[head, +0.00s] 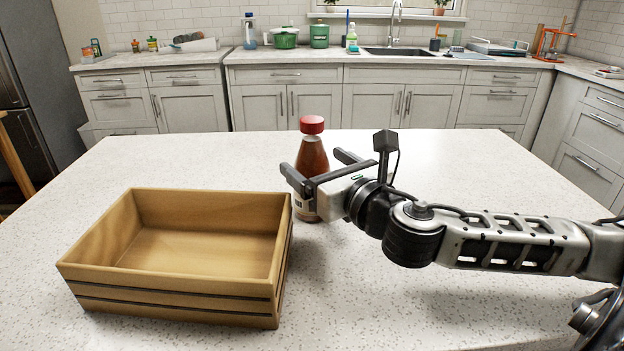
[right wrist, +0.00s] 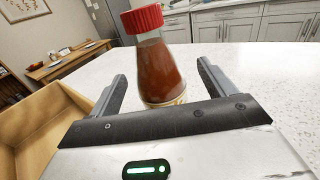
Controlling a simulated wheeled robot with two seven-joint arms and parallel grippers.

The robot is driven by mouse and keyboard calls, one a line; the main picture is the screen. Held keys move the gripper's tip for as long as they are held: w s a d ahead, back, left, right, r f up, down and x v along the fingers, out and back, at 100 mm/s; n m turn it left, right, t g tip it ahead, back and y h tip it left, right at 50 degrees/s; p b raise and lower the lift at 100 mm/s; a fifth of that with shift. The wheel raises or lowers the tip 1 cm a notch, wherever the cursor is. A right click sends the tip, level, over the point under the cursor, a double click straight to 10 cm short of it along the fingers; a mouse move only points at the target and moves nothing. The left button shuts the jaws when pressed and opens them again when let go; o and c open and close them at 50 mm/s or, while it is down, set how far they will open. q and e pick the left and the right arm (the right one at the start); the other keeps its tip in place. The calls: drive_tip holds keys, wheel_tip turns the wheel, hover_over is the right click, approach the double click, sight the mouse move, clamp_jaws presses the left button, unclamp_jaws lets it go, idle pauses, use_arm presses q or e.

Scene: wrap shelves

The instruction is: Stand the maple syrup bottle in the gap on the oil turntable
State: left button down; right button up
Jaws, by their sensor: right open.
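A bottle with a red cap and dark reddish-brown contents (head: 312,158) stands upright on the pale counter, at the right back corner of a wooden crate. I take it for the maple syrup bottle; its label is mostly hidden behind my gripper. My right gripper (head: 312,161) is open at the bottle, its near finger crossing in front of it. In the right wrist view the bottle (right wrist: 162,62) shows between and just beyond the open fingertips (right wrist: 162,72), with gaps on both sides. No oil turntable is in view. My left gripper is not in view.
The open, empty wooden crate (head: 178,303) sits left of the bottle, close to my gripper. The speckled counter (head: 440,310) is otherwise clear. Cabinets with a sink (head: 398,51) and green pots (head: 285,39) stand beyond it.

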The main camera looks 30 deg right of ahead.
drive_tip(key=shift+w+p, duration=0.3)
drive_tip(key=shift+w, duration=1.6)
drive_tip(key=c, duration=1.2)
drive_tip(key=shift+r, duration=0.15)
drive_tip(key=c, duration=0.3)
drive_tip(key=shift+c, duration=0.2)
